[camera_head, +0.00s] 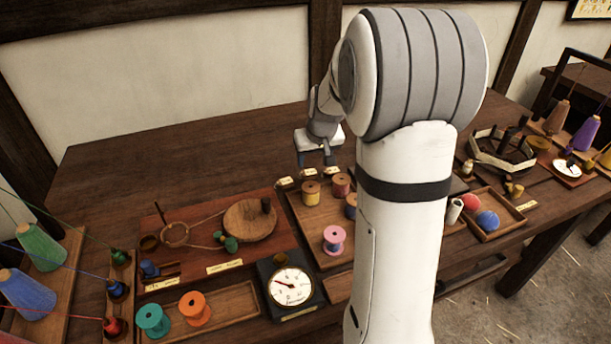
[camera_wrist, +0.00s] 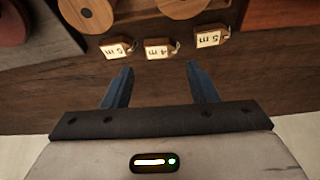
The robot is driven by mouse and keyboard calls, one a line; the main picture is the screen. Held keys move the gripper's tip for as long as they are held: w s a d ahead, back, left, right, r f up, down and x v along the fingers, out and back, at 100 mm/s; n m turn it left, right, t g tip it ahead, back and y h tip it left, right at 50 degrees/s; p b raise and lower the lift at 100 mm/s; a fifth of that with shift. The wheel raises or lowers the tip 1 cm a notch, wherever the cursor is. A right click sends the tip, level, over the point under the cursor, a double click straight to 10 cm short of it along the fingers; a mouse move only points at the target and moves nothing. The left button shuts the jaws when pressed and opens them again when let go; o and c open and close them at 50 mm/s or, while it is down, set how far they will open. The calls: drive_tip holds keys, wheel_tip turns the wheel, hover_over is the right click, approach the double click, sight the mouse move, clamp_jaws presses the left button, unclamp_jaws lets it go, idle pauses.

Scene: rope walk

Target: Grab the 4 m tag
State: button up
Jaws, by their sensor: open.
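The 4 m tag (camera_wrist: 158,48) is a small wooden block with a pale label and a ring at one end. It lies on the dark table, the middle one of three similar tags; in the head view it is the middle tag (camera_head: 308,173). My gripper (camera_wrist: 159,71) is open and empty. In the wrist view the 4 m tag shows beyond and between the two blue fingertips, apart from them. In the head view my gripper (camera_head: 315,160) hangs just behind the tag row.
One tag (camera_wrist: 116,48) lies close to the left of the 4 m tag, another (camera_wrist: 210,38) farther right, in the wrist view. A wooden tray (camera_head: 310,222) with several thread spools lies just in front of the tags. The table behind is clear.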

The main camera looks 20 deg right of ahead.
sight(309, 172)
drive_tip(key=x, duration=0.7)
drive_tip(key=shift+w+f, duration=0.3)
drive_tip(key=shift+w, duration=0.1)
drive_tip(key=shift+c, duration=0.4)
drive_tip(key=c, duration=0.6)
drive_tip(key=shift+r, duration=0.1)
drive_tip(key=shift+c, duration=0.2)
